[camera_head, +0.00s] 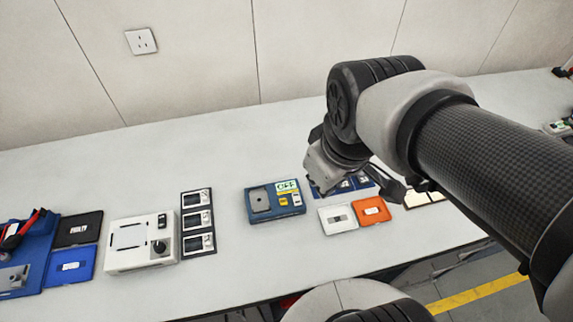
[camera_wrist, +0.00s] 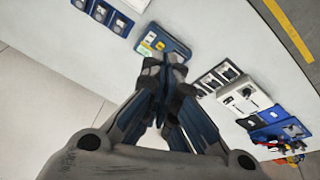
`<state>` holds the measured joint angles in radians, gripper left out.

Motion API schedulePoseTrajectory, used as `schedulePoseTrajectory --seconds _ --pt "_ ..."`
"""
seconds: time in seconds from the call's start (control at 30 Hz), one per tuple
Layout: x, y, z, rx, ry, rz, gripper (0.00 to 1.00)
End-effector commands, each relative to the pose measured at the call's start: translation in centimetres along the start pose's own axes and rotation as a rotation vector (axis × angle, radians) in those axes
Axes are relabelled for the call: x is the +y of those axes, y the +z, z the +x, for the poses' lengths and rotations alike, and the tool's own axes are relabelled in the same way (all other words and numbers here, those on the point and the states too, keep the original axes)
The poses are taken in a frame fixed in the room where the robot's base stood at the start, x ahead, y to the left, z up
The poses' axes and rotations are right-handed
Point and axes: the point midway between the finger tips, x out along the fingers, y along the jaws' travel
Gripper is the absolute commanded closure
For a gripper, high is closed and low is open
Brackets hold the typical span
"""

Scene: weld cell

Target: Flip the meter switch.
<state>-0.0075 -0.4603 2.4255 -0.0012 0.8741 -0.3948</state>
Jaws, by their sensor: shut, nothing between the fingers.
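The meter is most likely the blue box (camera_head: 262,217) on the table in the head view, with a grey plate on its left and a green display at its upper right. Small yellow and white parts sit below the display; which is the switch and how it is set, I cannot tell. The box also shows in the wrist view (camera_wrist: 180,46), partly hidden behind my fingers. My gripper (camera_wrist: 168,62) is shut and empty, its fingertips overlapping the box's near edge in that view. I cannot tell whether they touch it. In the head view my wrist is to the box's right.
A white device (camera_head: 120,259) with a black knob stands to the left, beside a black strip (camera_head: 187,246) of three panels. A white card (camera_head: 338,219) and an orange card (camera_head: 372,211) lie right of the box. A blue tray (camera_head: 12,290) with tools is far left. Bare table lies in front.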

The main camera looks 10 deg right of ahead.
Motion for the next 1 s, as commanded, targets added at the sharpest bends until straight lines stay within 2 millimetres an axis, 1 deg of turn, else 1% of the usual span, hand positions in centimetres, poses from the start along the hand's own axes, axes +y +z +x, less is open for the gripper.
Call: schedulePoseTrajectory --seconds 0.03,0.1,0.27,0.4,0.5,0.6,0.73,0.83,1.0 --pt "0.3 -1.0 0.5 -0.027 -0.013 -0.073 1.0" --pt "0.8 -2.3 1.6 -0.052 -0.029 -0.186 1.0" --pt "1.6 -5.0 4.4 -0.102 -0.075 -0.444 1.0" --pt "2.2 -6.8 7.6 -0.138 -0.127 -0.668 1.0" --pt "2.4 -7.8 10.1 -0.157 -0.167 -0.819 1.0" --pt "2.5 -8.4 12.4 -0.169 -0.204 -0.949 1.0" --pt "2.5 -8.7 14.6 -0.177 -0.242 -1.072 1.0" --pt "2.5 -8.9 15.7 -0.178 -0.258 -1.129 1.0" --pt "2.5 -8.9 16.2 -0.177 -0.267 -1.161 1.0"
